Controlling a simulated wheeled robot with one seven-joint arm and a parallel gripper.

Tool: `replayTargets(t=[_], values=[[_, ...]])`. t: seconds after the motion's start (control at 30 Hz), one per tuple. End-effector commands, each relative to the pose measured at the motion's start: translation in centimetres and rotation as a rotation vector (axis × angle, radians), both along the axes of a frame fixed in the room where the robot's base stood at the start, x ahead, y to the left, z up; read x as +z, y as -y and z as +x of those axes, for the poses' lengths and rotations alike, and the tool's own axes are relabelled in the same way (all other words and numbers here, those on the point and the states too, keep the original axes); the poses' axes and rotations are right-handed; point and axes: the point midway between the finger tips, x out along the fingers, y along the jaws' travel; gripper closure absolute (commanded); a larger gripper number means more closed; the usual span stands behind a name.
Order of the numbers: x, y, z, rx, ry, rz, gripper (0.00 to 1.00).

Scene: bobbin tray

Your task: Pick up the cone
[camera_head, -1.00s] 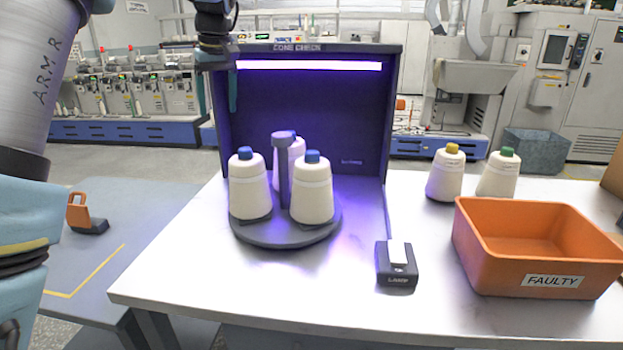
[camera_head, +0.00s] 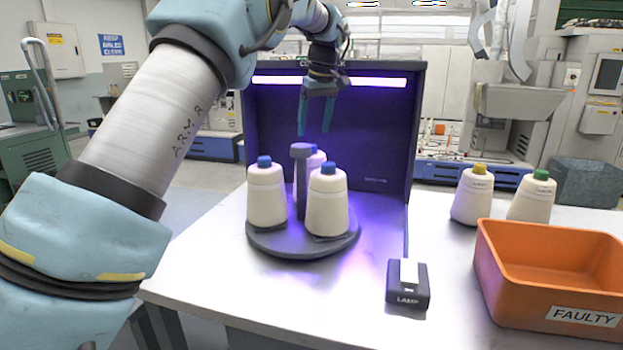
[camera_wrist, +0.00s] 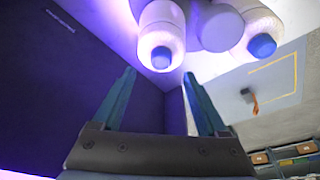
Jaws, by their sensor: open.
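Three white cones with blue tips stand on a dark round turntable (camera_head: 262,240) around a grey post (camera_head: 300,185): one at left (camera_head: 267,200), one at front right (camera_head: 327,210), and one at the back (camera_head: 314,160), partly hidden by the post and the front right cone. My gripper (camera_head: 314,118) points down above the back cone, open and empty, its fingers apart from every cone. In the wrist view, a cone (camera_wrist: 162,28) lies just beyond the open fingers (camera_wrist: 158,74), and another cone (camera_wrist: 262,28) stands past the grey post top (camera_wrist: 220,28).
A dark booth (camera_head: 375,150) with a lit purple tube (camera_head: 330,81) stands behind the turntable. A lamp switch box (camera_head: 408,290) is at the table's front. An orange FAULTY bin (camera_head: 560,270) is at right, with yellow-tipped (camera_head: 472,198) and green-tipped (camera_head: 532,200) cones behind it.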

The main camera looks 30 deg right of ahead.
Motion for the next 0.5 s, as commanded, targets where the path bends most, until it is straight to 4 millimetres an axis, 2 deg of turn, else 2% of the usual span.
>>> replayTargets(t=[0.23, 0.5], values=[[-3.4, -0.2, 0.5, 0.000, -0.001, 0.002, 0.24], [-4.3, -0.1, 0.8, 0.000, 0.000, 0.000, 0.24]])
